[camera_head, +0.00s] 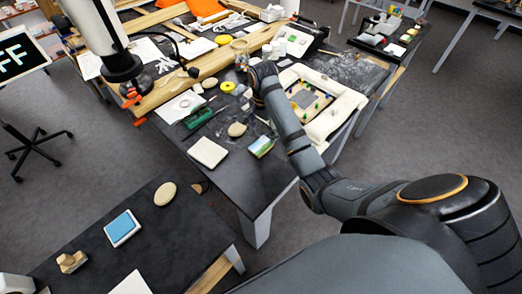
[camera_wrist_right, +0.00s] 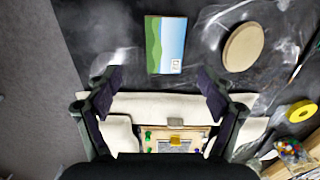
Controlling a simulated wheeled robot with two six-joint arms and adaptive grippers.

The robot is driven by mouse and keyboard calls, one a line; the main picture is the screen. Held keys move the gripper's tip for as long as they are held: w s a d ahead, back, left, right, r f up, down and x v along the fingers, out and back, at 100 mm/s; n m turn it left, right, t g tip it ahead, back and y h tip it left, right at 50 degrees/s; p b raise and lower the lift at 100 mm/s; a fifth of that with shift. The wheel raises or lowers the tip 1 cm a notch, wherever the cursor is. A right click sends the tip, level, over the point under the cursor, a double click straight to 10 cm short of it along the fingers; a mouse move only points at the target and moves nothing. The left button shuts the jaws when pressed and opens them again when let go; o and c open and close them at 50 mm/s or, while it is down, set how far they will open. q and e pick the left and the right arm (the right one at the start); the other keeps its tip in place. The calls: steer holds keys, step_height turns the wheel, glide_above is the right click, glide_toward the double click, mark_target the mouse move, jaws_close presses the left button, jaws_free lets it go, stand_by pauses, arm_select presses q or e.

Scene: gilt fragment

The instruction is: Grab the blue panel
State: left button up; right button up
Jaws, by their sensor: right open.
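A square blue panel (camera_head: 123,228) with a pale edge lies flat on the near-left dark table in the head view. A small painted panel, blue with a green strip, (camera_head: 261,146) lies near the front edge of the main table. This painted panel also shows in the right wrist view (camera_wrist_right: 166,45), just beyond the fingertips and not touched. My right gripper (camera_wrist_right: 160,86) is open and empty, its two fingers spread wide. In the head view its arm reaches over the main table and its fingers are hard to make out.
An oval beige piece (camera_head: 165,194) and a wooden block (camera_head: 72,262) lie near the square blue panel. A white tile (camera_head: 208,152), a round beige disc (camera_head: 237,130) and a padded tray with coloured pins (camera_head: 338,120) crowd the main table. Grey floor separates the tables.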

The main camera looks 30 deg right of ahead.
mark_target(261, 145)
step_height(261, 145, down, 3)
steer(key=shift+w+r+b, duration=0.1)
steer(key=shift+r+b, duration=0.1)
steer(key=shift+b, duration=0.35)
steer(key=shift+w+f, duration=0.2)
steer(key=f+b, duration=0.4)
steer(key=f, duration=0.1)
steer(key=shift+a, duration=0.2)
arm_select(q)
step_height(261, 145, down, 6)
steer(key=w, duration=0.1)
steer(key=shift+w+f, duration=0.2)
arm_select(e)
steer(key=shift+w+r, duration=0.1)
